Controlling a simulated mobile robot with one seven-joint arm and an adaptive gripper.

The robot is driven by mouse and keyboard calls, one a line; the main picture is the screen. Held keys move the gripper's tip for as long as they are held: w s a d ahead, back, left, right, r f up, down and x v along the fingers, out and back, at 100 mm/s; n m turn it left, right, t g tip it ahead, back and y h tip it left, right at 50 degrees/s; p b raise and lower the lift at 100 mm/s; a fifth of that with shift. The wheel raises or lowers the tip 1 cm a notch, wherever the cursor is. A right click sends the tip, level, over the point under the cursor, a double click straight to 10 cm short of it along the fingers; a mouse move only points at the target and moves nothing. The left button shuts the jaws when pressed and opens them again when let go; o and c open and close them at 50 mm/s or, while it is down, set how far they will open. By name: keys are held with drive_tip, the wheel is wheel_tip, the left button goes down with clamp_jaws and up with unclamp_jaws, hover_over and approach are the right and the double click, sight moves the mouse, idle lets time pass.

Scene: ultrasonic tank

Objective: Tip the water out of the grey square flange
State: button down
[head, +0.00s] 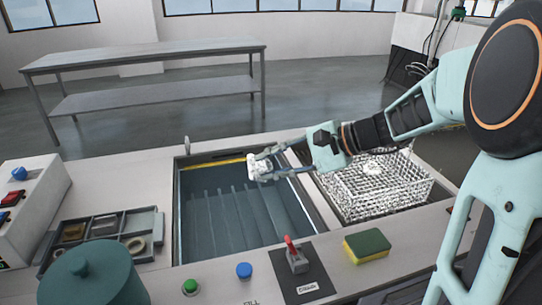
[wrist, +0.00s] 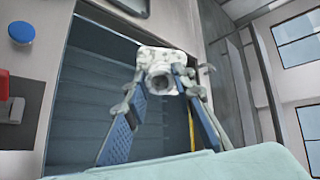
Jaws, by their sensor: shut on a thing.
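The grey square flange (wrist: 161,58) is held between the fingertips of my gripper (wrist: 158,85) in the wrist view. It is a pale, mottled square plate with a round hub and a dark bore. In the head view the flange (head: 260,167) shows small and whitish at the tip of my gripper (head: 266,163), above the back right part of the ultrasonic tank (head: 178,215). My gripper is shut on it. It appears clear of the tank walls. I cannot tell whether water is in the flange.
A wire basket (head: 375,190) stands right of the tank. A yellow-green sponge (head: 367,246), a red-lever switch (head: 293,258) and green and blue buttons lie along the front. A parts tray (head: 60,228) and a teal pot (head: 92,278) are at left.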

sight(258, 162)
drive_tip(key=shift+w+a+r+g+h+p, duration=0.2)
drive_tip(key=shift+h+p, duration=0.25)
drive_tip(key=shift+p, duration=0.85)
drive_tip(key=shift+s+a+r+g+h+p, duration=0.15)
drive_tip(key=shift+r+h+p, duration=0.3)
drive_tip(key=shift+p, duration=0.9)
drive_tip(key=shift+w+a+r+g+h+p, duration=0.15)
drive_tip(key=shift+h+p, duration=0.35)
drive_tip(key=shift+p, duration=0.8)
drive_tip(key=shift+s+h+p, duration=0.15)
drive_tip(key=shift+h+p, duration=0.15)
drive_tip(key=shift+p, duration=0.75)
drive_tip(key=h+p, duration=0.1)
drive_tip(key=p, duration=0.4)
drive_tip(key=h+p, duration=0.2)
drive_tip(key=p, duration=0.3)
drive_tip(key=shift+a+r+m+g, duration=0.35)
drive_tip(key=shift+m+g, duration=0.05)
drive_tip(key=shift+w+a+h+p, duration=0.25)
drive_tip(key=shift+h+p, duration=0.15)
drive_tip(key=shift+p, duration=0.35)
drive_tip(key=shift+a+f+g+h, duration=0.2)
drive_tip(key=shift+a+g+h, duration=0.1)
drive_tip(key=shift+h, duration=0.2)
drive_tip(key=shift+w+a+r+m+g+h, duration=0.1)
drive_tip(key=shift+w+a+m+g+h, duration=0.15)
drive_tip(key=shift+h, duration=0.55)
drive_tip(key=shift+a+r+m+g+h, duration=0.15)
drive_tip(key=shift+g+h, duration=0.2)
drive_tip(key=shift+h, duration=0.45)
